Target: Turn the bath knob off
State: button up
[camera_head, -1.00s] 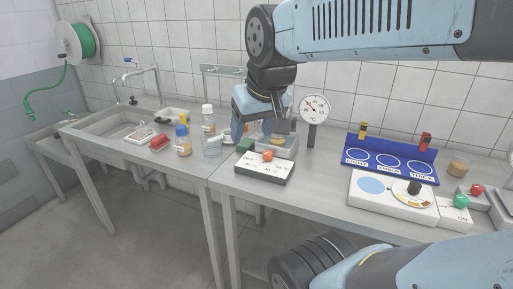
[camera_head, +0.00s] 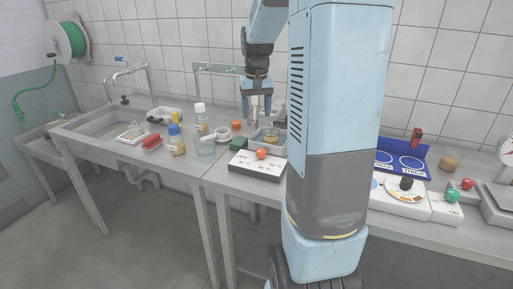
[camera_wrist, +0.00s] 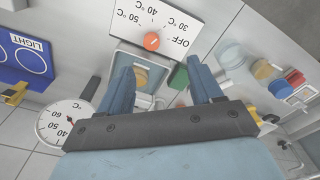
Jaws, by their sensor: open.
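The bath knob is a round orange-red knob (camera_head: 261,154) on a white control box (camera_head: 245,168), in front of the clear-walled bath (camera_head: 281,148). In the wrist view the knob (camera_wrist: 152,41) sits amid OFF, 30, 40 and 50 °C marks; I cannot tell which mark it points to. My gripper (camera_head: 257,118) points down above the bath, behind and above the knob, apart from it. Its two blue fingers are spread with nothing between them in the wrist view (camera_wrist: 162,72). A jar of amber contents (camera_head: 270,136) stands in the bath.
A green block (camera_head: 238,141) lies beside the bath. A dial thermometer (camera_wrist: 66,121) stands near the gripper. My arm hides the bench right of the box. The blue labelled rack (camera_head: 408,160) is farther right.

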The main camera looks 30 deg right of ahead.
aim_at(261, 150)
jog(key=shift+g, duration=0.3)
jog(key=d+f, duration=0.1)
jog(key=f, duration=0.4)
jog(key=w+d+f, duration=0.1)
jog(key=f, duration=0.5)
jog(key=w+d+f, duration=0.1)
jog(key=f, duration=0.5)
jog(key=shift+w+d, duration=0.2)
jog(key=c, duration=1.1)
